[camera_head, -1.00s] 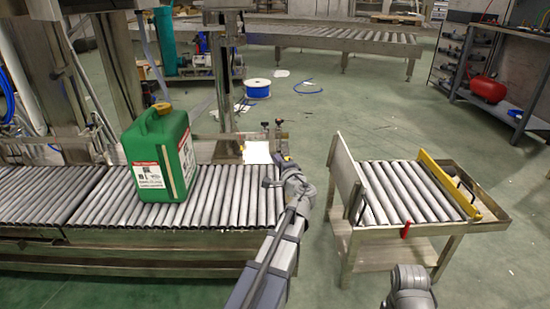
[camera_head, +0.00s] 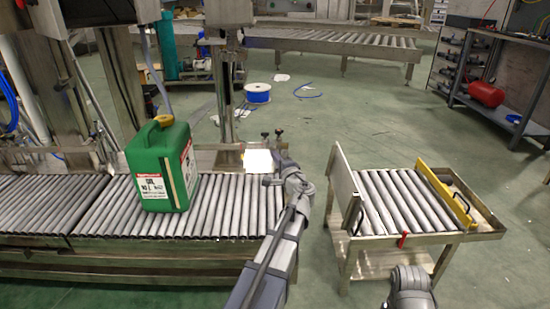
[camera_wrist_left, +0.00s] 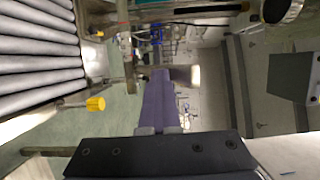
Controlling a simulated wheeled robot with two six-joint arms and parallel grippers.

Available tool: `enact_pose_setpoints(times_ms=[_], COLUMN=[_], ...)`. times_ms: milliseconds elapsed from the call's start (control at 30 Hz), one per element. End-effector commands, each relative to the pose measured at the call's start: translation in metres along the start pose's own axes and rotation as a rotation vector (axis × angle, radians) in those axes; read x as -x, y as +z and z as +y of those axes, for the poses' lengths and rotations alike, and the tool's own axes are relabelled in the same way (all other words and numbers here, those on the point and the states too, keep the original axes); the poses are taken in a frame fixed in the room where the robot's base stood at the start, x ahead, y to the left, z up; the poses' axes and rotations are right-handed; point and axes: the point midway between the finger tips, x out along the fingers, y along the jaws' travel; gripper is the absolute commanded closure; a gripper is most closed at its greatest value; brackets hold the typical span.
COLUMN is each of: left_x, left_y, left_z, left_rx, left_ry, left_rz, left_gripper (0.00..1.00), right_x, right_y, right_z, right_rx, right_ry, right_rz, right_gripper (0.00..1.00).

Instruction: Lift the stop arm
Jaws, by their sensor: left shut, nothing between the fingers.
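My left gripper (camera_head: 283,163) is at the right end of the roller conveyor (camera_head: 110,208), among small brackets and dark knobs (camera_head: 279,134). In the left wrist view its fingers (camera_wrist_left: 161,76) look like one shut purple bar, with nothing held. That view shows the conveyor rollers (camera_wrist_left: 38,62) at left and a yellow knob (camera_wrist_left: 95,103) left of the fingers, apart from them. I cannot tell for sure which part is the stop arm. My right arm shows only as a grey link at the bottom right; its gripper is out of view.
A green canister (camera_head: 160,167) stands upright on the conveyor. A roller cart (camera_head: 402,202) with an upright grey plate (camera_head: 343,187), a yellow bar (camera_head: 447,193) and a red handle (camera_head: 403,240) stands at right, across a floor gap. A blue cable spool (camera_head: 257,92) lies behind.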

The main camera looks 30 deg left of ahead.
Motion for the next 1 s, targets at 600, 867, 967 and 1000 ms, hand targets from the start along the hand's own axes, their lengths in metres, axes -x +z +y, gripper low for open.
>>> enact_pose_setpoints(times_ms=[600, 867, 967, 1000], left_x=[-0.005, -0.015, -0.018, -0.020], left_y=[-0.002, -0.005, -0.006, -0.007], left_z=[-0.018, -0.039, -0.046, -0.049], left_rx=[0.000, 0.000, 0.000, 0.000], left_ry=[0.000, 0.000, 0.000, 0.000], left_rz=[0.000, 0.000, 0.000, 0.000], left_gripper=[1.00, 1.00, 1.00, 1.00], right_x=[0.018, 0.038, 0.046, 0.049], right_y=[0.001, 0.002, 0.002, 0.002], right_z=[0.002, 0.004, 0.005, 0.005], right_rx=[0.000, 0.000, 0.000, 0.000], right_ry=[0.000, 0.000, 0.000, 0.000], right_rz=[0.000, 0.000, 0.000, 0.000], right_gripper=[0.50, 0.50, 0.50, 0.50])
